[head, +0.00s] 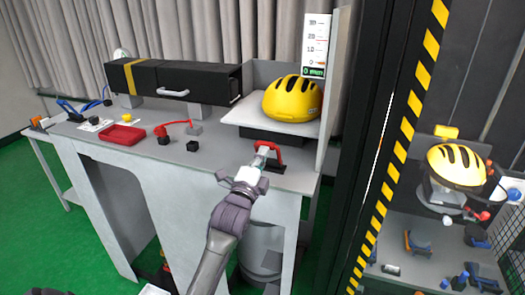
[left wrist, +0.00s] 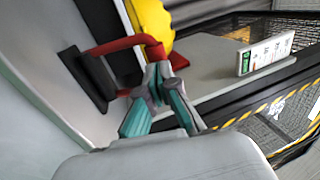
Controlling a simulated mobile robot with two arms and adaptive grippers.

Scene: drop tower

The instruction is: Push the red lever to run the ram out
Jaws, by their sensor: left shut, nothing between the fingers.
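The red lever (head: 272,148) is a red bar handle on a dark base near the front edge of the bench, before the white platform (head: 240,113). My left gripper (head: 263,158) is at the lever's left part, fingers shut with nothing between them. In the left wrist view the lever (left wrist: 130,45) rises from a black base (left wrist: 88,80), and the fingertips (left wrist: 160,75) are right at its bar end; whether they touch I cannot tell. A yellow helmet (head: 292,99) sits on the platform behind the lever. The ram is not clearly seen. My right gripper is out of view.
A long black box (head: 180,80) with handles lies at the back of the bench. A red tray (head: 122,134) and small black blocks sit at left. A white scale panel (head: 316,45) stands behind the helmet. A black-and-yellow striped post (head: 404,130) rises at right.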

